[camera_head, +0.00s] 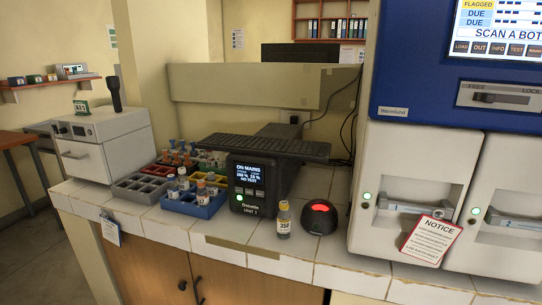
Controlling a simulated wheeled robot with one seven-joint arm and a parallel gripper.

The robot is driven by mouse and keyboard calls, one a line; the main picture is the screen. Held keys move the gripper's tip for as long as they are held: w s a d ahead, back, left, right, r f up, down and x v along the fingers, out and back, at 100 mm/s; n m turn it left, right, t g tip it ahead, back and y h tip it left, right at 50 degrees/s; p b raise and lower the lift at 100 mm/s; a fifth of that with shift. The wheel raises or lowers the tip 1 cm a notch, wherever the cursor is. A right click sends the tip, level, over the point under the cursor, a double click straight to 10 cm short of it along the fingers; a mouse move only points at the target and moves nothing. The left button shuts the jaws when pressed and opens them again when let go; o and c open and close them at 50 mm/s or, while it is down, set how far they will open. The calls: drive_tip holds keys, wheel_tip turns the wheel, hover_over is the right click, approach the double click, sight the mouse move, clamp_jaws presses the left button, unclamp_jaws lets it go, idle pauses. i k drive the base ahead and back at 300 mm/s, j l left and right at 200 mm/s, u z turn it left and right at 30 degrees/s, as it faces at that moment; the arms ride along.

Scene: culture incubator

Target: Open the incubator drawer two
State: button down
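The incubator (425,112), blue on top with a screen, stands at the right on the tiled counter. Its lower part has two pale drawer fronts side by side. The right drawer (507,180) bears a small "2" in its recess and is cut off by the right picture edge. Its grey bar handle (522,228) sits in the recess, with a green light (475,211) to its left. It looks shut. The left drawer (408,150) also looks shut, with its own green light. My gripper is not in view.
A red-bordered notice (430,241) hangs over the left drawer's front. A round black device with a red light (319,216), a small bottle (283,220) and a black unit (250,187) stand left of the incubator. Racks (133,190) of bottles sit further left.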

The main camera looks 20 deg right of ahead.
sight(500, 216)
drive_tip(key=i+j+z, duration=0.15)
drive_tip(key=z, duration=1)
